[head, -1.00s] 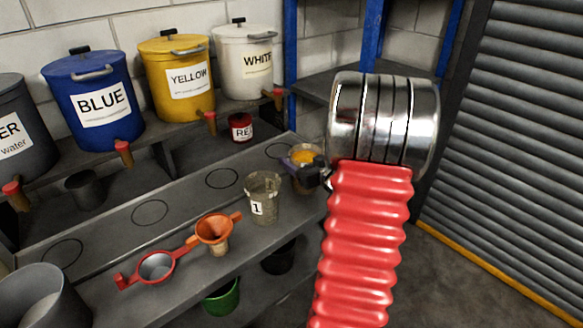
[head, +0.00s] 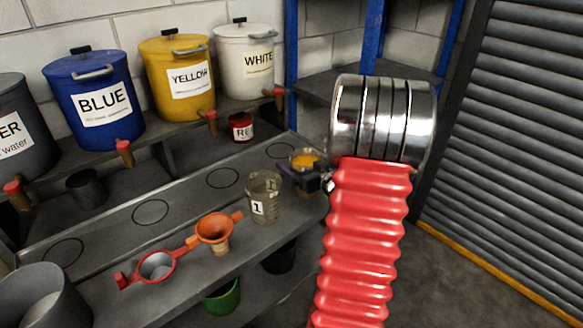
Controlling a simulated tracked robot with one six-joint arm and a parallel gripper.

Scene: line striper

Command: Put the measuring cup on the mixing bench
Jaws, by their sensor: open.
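A clear cup with orange contents (head: 304,157) stands upright at the right end of the grey mixing bench (head: 120,245). A second clear, empty-looking cup labelled 1 (head: 264,204) stands upright on the bench to its left. I cannot tell for certain which of the two is the measuring cup. My gripper (head: 296,177) is open, at the near side of the orange-filled cup, its dark jaws covering the cup's lower part. Whether the jaws touch the cup is hidden. My red ribbed arm cover and silver wrist hide the area to the right.
An orange funnel (head: 214,229) and a red-handled strainer (head: 157,266) lie at the bench's front. Labelled blue (head: 92,99), yellow (head: 177,78) and white (head: 245,61) tap buckets stand behind, near a small red can (head: 241,127). Circles mark bare bench.

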